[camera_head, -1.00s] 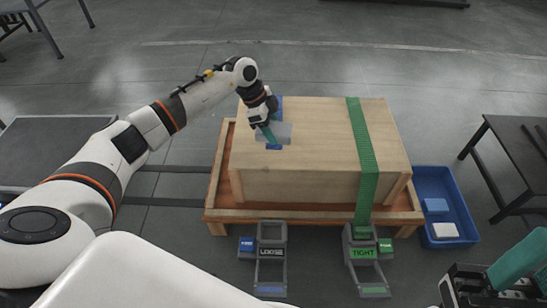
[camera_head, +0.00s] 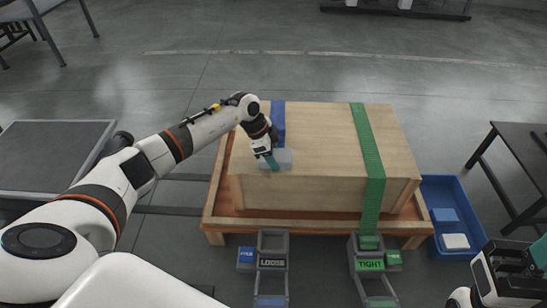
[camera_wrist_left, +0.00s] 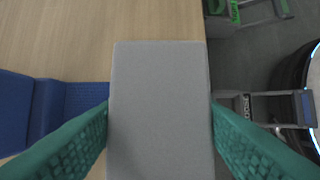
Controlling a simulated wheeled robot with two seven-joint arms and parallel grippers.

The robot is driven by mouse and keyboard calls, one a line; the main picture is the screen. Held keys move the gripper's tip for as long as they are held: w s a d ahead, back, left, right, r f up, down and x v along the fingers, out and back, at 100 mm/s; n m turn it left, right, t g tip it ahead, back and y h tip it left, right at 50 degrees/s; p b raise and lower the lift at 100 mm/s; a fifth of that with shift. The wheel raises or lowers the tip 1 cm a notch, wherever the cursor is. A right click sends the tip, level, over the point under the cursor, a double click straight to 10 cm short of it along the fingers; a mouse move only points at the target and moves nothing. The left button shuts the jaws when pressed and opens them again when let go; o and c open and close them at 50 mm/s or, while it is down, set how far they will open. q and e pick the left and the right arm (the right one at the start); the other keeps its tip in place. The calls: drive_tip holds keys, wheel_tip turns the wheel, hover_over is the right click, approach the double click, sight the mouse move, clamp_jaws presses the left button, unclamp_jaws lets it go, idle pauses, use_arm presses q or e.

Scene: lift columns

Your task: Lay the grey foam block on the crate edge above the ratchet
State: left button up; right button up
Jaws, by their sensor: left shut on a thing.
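The grey foam block (camera_head: 283,159) is held by my left gripper (camera_head: 268,162) at the front top edge of the wooden crate (camera_head: 320,125). In the left wrist view the block (camera_wrist_left: 160,110) sits between both teal fingers (camera_wrist_left: 160,135), its right end near the crate's edge. I cannot tell whether it touches the crate. A blue strap (camera_head: 278,118) lies on the crate top behind the block. The LOOSE ratchet (camera_head: 272,264) is on the near side below the block; the TIGHT ratchet (camera_head: 370,264) joins the green strap (camera_head: 368,150). My right gripper (camera_head: 515,268) is at lower right, partly cut off.
The crate stands on an orange-brown pallet (camera_head: 215,213). A blue bin (camera_head: 432,190) at right holds a blue block (camera_head: 444,215) and a white block (camera_head: 455,241). A dark table (camera_head: 520,145) stands at far right.

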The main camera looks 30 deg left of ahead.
use_arm(q)
drive_tip(key=o, duration=1)
drive_tip(key=shift+c, duration=0.2)
